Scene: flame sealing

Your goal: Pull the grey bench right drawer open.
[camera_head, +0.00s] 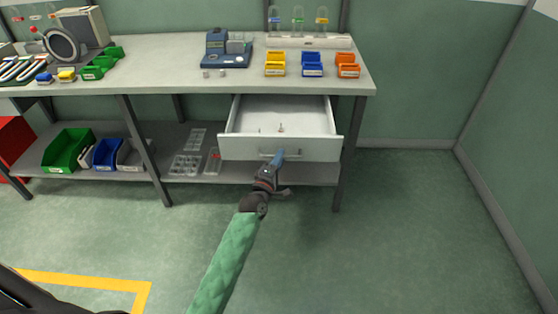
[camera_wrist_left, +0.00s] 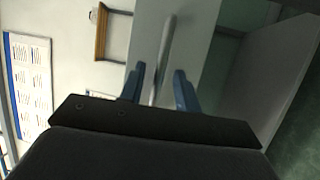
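The grey bench's right drawer (camera_head: 310,148) stands pulled out below the bench top, with its white inside showing. Its bar handle (camera_head: 265,153) is on the front panel and also shows in the left wrist view (camera_wrist_left: 168,38). My left gripper (camera_head: 279,154) is at this handle. In the left wrist view its two blue fingers (camera_wrist_left: 160,88) stand on either side of the bar, with visible gaps, so it looks open around the handle rather than clamped. My right gripper is not in view.
The grey bench (camera_head: 160,70) carries a blue device (camera_head: 222,52) and yellow, blue and orange bins near its right end. A bench leg (camera_head: 347,160) stands right of the drawer. A lower shelf (camera_head: 225,175) runs behind and below. Floor to the right is clear.

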